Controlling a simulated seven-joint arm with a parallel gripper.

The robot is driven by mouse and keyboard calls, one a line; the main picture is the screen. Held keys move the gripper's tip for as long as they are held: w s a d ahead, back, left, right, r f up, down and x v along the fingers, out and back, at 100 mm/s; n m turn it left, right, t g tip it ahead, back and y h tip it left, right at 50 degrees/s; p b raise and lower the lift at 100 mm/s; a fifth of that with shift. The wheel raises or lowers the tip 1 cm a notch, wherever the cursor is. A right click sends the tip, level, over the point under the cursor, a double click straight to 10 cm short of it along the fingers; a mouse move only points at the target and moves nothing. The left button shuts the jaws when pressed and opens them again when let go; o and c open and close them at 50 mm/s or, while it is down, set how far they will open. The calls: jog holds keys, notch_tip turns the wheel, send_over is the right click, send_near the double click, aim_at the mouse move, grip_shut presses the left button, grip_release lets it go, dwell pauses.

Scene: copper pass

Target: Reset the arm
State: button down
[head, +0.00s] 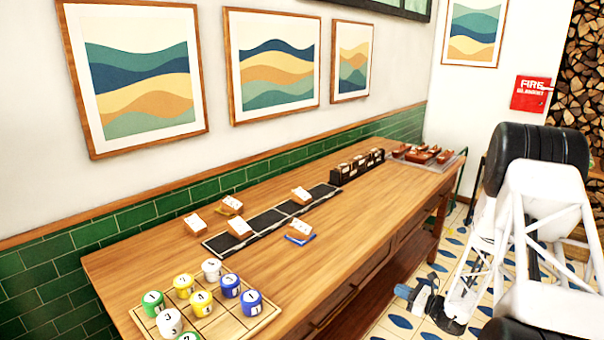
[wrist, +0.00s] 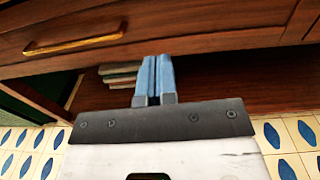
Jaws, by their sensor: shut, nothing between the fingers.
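My gripper (head: 404,291) is low beside the front of the wooden table, below the tabletop and over the tiled floor. In the wrist view my gripper (wrist: 153,62) shows two blue fingers side by side, shut with nothing between them. They point toward the table's lower shelf, under a drawer front with a brass handle (wrist: 75,45). My white and black arm fills the right of the head view, clear of the tabletop. It is bent, with the gripper end hanging low.
The wooden table (head: 345,240) holds a board (head: 238,327) with several numbered cups, a dark strip (head: 268,219) with card holders around it, a black rack (head: 357,167) and a tray (head: 450,163) of brown pieces. Books (wrist: 118,72) lie on the lower shelf.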

jog(key=s+a+r+n+g+h, duration=0.1)
jog(key=s+a+r+n+g, duration=0.55)
jog(key=s+a+r, duration=0.45)
jog(key=s+a+r+n+g+h, duration=0.1)
jog(key=s+a+r+n+g, duration=0.55)
jog(key=r, duration=0.75)
jog(key=s+r+n+t+h, duration=0.1)
jog(key=s+r+n+h, duration=0.2)
jog(key=s, duration=0.6)
jog(key=s+a+r+n+t+h, duration=0.1)
jog(key=s+r+n+h, duration=0.3)
jog(key=s, duration=0.4)
jog(key=s+a+r+n+t+h, duration=0.1)
jog(key=s+r+n+h, duration=0.3)
jog(key=s, duration=0.5)
jog(key=shift+s+r+n, duration=0.25)
jog(key=shift+s+n, duration=0.1)
jog(key=shift+n, duration=0.75)
